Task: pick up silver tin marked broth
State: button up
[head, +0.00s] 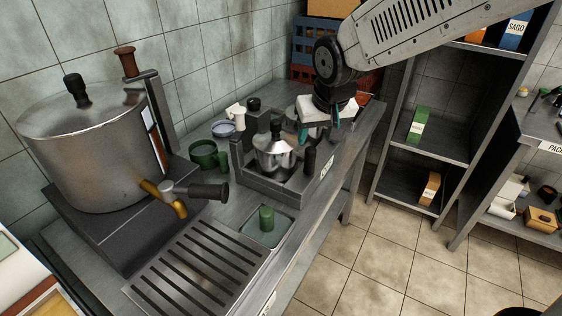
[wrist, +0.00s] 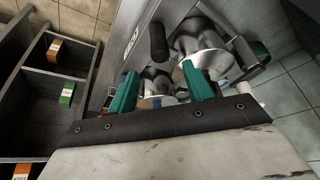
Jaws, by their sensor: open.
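I cannot read a broth mark on anything. A shiny silver vessel with a dark knob (head: 276,158) stands in a grey metal holder on the steel counter in the head view. In the wrist view, a larger silver vessel (wrist: 203,42) and a smaller silver piece (wrist: 158,88) show beyond my fingers. I cannot tell which of these, if any, is the tin. My gripper (head: 320,127) has teal fingers and hangs over the far part of the holder. It is open in the wrist view (wrist: 160,72), with the smaller silver piece seen between the fingers and no contact clear.
A large steel urn (head: 92,150) with a brass tap stands at the left. Green cups (head: 204,154) and a small green cylinder (head: 266,218) on a tray are near the holder. Shelves at right hold a green box (head: 418,124) and an orange box (head: 429,188). The floor between is clear.

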aim_at(311, 149)
jog(key=x, duration=0.5)
jog(key=shift+f, duration=0.15)
grip_shut()
notch_tip(311, 149, up, 18)
dwell(0.6)
